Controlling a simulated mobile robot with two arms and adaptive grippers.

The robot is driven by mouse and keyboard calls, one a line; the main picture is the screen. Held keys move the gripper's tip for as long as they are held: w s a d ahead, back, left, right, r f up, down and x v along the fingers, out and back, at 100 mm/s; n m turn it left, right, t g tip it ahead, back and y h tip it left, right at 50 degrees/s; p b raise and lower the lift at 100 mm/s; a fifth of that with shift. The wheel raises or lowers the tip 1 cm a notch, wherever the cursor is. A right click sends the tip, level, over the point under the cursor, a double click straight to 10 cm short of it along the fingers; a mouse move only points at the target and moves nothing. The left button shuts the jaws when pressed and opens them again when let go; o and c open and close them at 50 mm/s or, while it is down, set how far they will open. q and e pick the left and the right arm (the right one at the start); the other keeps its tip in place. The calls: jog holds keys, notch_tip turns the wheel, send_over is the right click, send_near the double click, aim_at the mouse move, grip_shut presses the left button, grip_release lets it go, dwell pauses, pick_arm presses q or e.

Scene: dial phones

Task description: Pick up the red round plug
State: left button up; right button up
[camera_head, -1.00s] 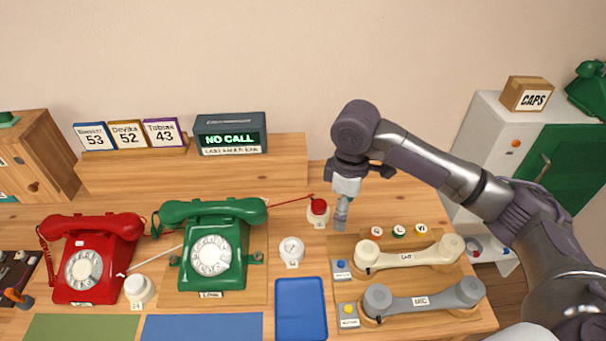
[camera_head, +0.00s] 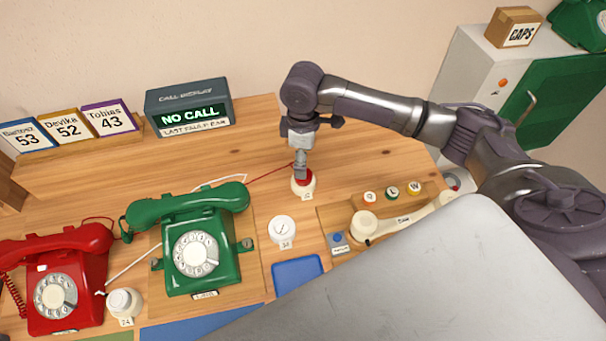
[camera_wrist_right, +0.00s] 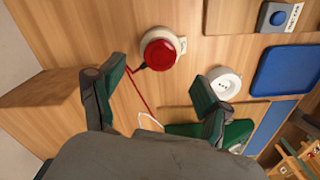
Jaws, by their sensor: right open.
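The red round plug (camera_head: 304,178) sits in a round cream socket (camera_head: 304,191) on the wooden desk, with a red cord running from it. In the right wrist view the red plug (camera_wrist_right: 159,54) shows its round top, ahead of the fingers. My right gripper (camera_head: 301,171) points down over the plug in the head view and covers part of it. In the right wrist view the gripper (camera_wrist_right: 155,88) is open, its two fingers wide apart with nothing between them; contact cannot be told. My left gripper is not in view.
A white socket (camera_head: 282,231), a green dial phone (camera_head: 197,252) and a red dial phone (camera_head: 55,287) stand left of the plug. A blue tray (camera_head: 296,274) and a cream handset (camera_head: 364,224) lie nearer the front. A large grey shape hides the lower right.

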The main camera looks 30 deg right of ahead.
aim_at(307, 182)
jog(key=shift+f, duration=0.6)
jog(key=shift+f+p, duration=0.5)
jog(key=shift+f, duration=1.9)
jog(key=c, duration=1.1)
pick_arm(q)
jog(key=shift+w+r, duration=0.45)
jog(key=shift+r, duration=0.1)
pick_arm(e)
jog(key=shift+r, duration=0.1)
